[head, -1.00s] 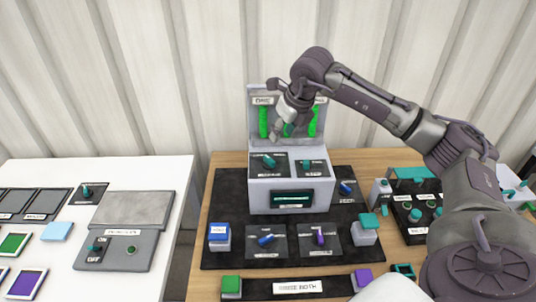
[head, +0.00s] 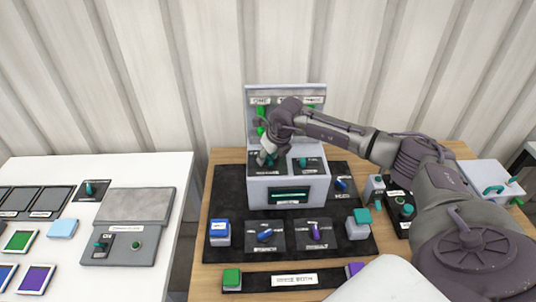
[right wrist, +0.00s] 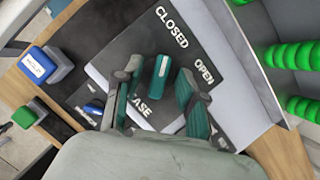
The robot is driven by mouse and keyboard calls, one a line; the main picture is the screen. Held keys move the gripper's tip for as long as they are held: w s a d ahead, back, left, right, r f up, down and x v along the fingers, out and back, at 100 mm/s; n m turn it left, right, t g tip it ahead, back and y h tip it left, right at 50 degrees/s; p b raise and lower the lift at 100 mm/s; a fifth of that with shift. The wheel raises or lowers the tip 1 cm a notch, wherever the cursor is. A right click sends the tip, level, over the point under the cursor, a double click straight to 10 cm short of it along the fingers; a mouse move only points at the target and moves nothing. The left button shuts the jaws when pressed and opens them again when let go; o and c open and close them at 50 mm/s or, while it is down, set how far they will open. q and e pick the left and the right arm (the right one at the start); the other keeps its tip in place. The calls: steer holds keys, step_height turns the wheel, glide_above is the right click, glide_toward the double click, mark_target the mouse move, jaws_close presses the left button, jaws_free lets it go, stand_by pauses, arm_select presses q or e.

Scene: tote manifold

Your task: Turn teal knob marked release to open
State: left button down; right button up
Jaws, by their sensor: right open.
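The teal release knob (right wrist: 161,72) sits on a dark plate (right wrist: 195,45) marked CLOSED and OPEN, with part of the release label showing below. Its bar points up in the right wrist view, roughly toward CLOSED. My right gripper (right wrist: 159,78) is open, with one finger on each side of the knob. I cannot tell whether either finger touches it. In the head view, my right gripper (head: 266,153) is over the left plate on the grey console (head: 310,188) and mostly hides the knob. My left gripper is not in view.
Another teal knob (head: 303,162) is on the console's right plate. Green coils (right wrist: 288,55) stand on the panel behind. A blue knob (head: 265,235), a purple knob (head: 314,229) and a blue-topped block (head: 220,232) are in front on the dark mat (head: 345,262).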

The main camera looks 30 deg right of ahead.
jaws_close()
stand_by(0.3)
steer(key=m+b, duration=0.2)
steer(key=m+h+b, duration=0.1)
steer(key=m, duration=0.1)
steer(key=shift+a+f+h+b, duration=0.15)
steer(key=shift+a+h+b, duration=0.05)
steer(key=shift+h+b, duration=0.15)
steer(key=m+h+b, duration=0.1)
steer(key=m+b, duration=0.2)
steer(key=shift+w+m+g, duration=0.1)
steer(key=shift+m+g, duration=0.3)
steer(key=m+g+h+b, duration=0.1)
steer(key=m+b, duration=0.1)
steer(key=m, duration=0.1)
steer(key=shift+r+m+g+h+b, duration=0.15)
steer(key=shift+m+g+h+b, duration=0.2)
steer(key=shift+m, duration=0.4)
steer(key=shift+r+m+g+b, duration=0.15)
steer(key=shift+m+b, duration=0.25)
steer(key=shift+m, duration=0.35)
